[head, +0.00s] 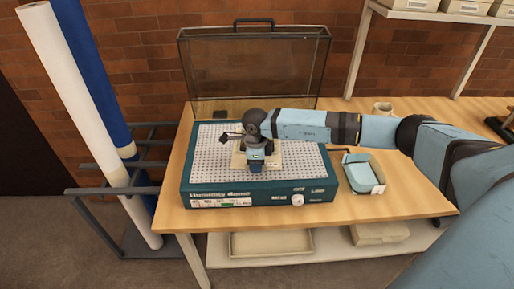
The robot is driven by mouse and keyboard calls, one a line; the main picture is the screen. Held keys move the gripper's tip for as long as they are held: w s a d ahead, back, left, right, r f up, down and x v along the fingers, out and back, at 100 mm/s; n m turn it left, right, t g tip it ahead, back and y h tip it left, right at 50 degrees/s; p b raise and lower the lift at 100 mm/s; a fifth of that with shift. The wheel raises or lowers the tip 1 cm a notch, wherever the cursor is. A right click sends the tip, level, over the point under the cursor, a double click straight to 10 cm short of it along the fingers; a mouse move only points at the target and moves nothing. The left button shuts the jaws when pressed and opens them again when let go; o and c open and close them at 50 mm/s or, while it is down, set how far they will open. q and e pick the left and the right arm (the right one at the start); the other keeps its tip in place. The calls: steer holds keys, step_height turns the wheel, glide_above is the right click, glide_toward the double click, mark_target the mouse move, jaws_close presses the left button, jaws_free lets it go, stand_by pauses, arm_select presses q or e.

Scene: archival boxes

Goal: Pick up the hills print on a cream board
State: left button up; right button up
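A cream board (240,161) lies on the perforated top of a teal humidity box on the table. My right wrist and hand cover most of it, so its picture is hidden and I cannot make out the hills. My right arm reaches in from the right, and my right gripper (231,136) is over the board's back left area. Its dark fingers are small here; I cannot tell whether they are open, or whether they touch the board. My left gripper is not in view.
The humidity box (221,202) has a clear lid (215,75) standing behind it. A blue tray (361,171) and a cup (382,107) are to its right on the wooden table (400,203). Tall white (85,115) and blue rolls stand at the left. Boxes sit on a shelf at upper right.

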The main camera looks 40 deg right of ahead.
jaws_close()
steer(key=shift+r, duration=0.1)
